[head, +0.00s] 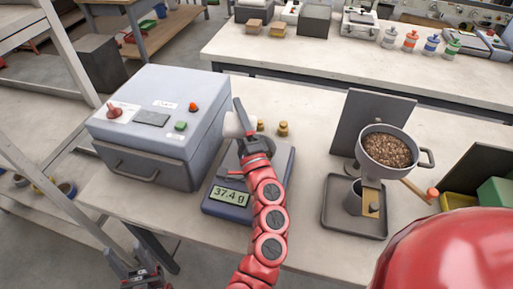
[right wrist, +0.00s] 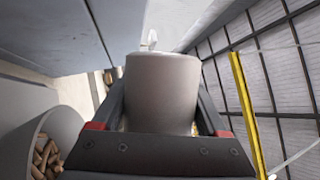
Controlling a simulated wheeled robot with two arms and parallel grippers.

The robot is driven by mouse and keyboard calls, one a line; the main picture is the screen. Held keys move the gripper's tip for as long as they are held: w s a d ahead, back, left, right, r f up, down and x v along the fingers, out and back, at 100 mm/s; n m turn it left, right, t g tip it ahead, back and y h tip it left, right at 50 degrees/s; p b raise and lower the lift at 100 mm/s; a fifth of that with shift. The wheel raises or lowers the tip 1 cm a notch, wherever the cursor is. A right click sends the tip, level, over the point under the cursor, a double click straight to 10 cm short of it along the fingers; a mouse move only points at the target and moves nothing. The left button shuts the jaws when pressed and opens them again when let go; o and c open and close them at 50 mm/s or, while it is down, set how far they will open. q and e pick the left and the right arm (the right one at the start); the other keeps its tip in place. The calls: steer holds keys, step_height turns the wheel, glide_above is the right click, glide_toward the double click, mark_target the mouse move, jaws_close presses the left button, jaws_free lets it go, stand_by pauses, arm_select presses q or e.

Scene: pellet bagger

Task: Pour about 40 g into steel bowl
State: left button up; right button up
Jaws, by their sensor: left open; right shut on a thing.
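My right gripper (head: 248,132) is shut on a pale grey metal cup (head: 234,124), held above the scale (head: 228,205). In the right wrist view the cup (right wrist: 162,92) sits between the two dark fingers, its contents hidden. The scale display reads 37.4 g. The steel bowl (right wrist: 40,112) shows at the left of the right wrist view with brown pellets inside; in the head view it is mostly hidden behind my right arm. My left gripper (head: 146,274) is open and empty, low at the bottom left, off the table's front edge.
A grey box machine (head: 160,125) with knobs stands left of the scale. A pellet-filled hopper (head: 388,150) with an orange-knobbed lever (head: 430,193) stands over a dark tray (head: 354,222) at the right. Small brass weights (head: 282,129) stand behind the scale.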

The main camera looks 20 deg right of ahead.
steer(key=shift+d, duration=0.1)
stand_by(0.5)
steer(key=shift+s+d+r+m+t+h, duration=0.1)
steer(key=shift+d+r+m+t+h, duration=0.05)
steer(key=shift+r+m+h, duration=0.4)
steer(key=shift+s+d+r+m+t+h, duration=0.2)
steer(key=shift+r+m, duration=0.25)
steer(key=shift+m, duration=0.3)
stand_by(1.0)
